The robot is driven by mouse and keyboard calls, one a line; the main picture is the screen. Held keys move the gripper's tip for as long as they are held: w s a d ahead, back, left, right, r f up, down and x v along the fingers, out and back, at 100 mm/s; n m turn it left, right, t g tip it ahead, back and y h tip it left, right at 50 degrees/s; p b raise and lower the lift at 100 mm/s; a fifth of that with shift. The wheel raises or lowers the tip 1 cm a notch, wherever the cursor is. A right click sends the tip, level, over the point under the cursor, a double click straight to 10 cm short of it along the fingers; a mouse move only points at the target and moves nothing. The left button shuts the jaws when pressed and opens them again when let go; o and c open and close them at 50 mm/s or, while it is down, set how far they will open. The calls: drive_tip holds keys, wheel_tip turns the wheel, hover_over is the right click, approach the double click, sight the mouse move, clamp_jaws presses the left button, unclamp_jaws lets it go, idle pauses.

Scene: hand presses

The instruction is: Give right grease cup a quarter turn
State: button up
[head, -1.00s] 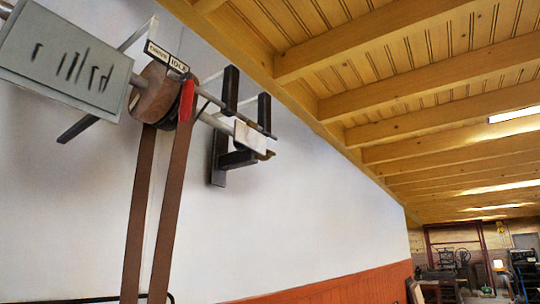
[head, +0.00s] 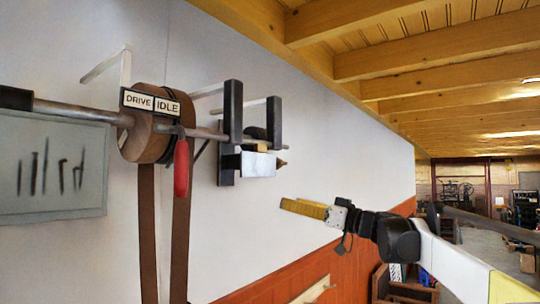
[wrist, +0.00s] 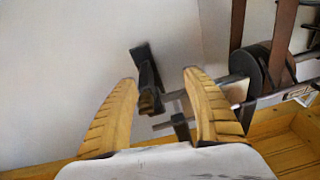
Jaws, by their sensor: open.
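My gripper (head: 292,205) has long yellow ribbed fingers and points left, below and right of the overhead shaft (head: 75,112). In the wrist view my gripper (wrist: 160,76) is open and empty, its fingers spread apart with the dark bracket showing between them. On the wall, the shaft's right end runs through two dark hangers (head: 232,112). A small dark part (head: 256,133) and a silver box with a brass-coloured tip (head: 282,162) sit by the right hanger (head: 274,122). I cannot tell which small part is the right grease cup. My gripper touches none of them.
A brown pulley (head: 148,140) with DRIVE and IDLE labels carries brown belts (head: 148,235). A red handle (head: 181,167) hangs beside it. A grey panel (head: 50,168) is at left. Wooden ceiling beams (head: 420,60) are above. Wall space between hangers and gripper is clear.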

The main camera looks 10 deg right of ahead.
sight(284, 163)
drive_tip(key=w+d+r+t+p, duration=0.2)
drive_tip(key=w+d+r+t, duration=0.1)
drive_tip(key=d+r, duration=0.4)
drive_tip(key=shift+n+y, duration=0.3)
drive_tip(key=shift+y, duration=0.1)
drive_tip(key=p+x, duration=0.1)
drive_tip(key=x, duration=0.3)
drive_tip(key=p+x, duration=0.1)
drive_tip(key=x, duration=0.3)
drive_tip(key=p+x, duration=0.1)
drive_tip(key=x, duration=0.3)
drive_tip(key=shift+s+a+r+p, duration=0.15)
drive_tip(key=shift+s+a+p, duration=0.15)
drive_tip(key=shift+s+a, duration=0.1)
drive_tip(key=c, duration=1.2)
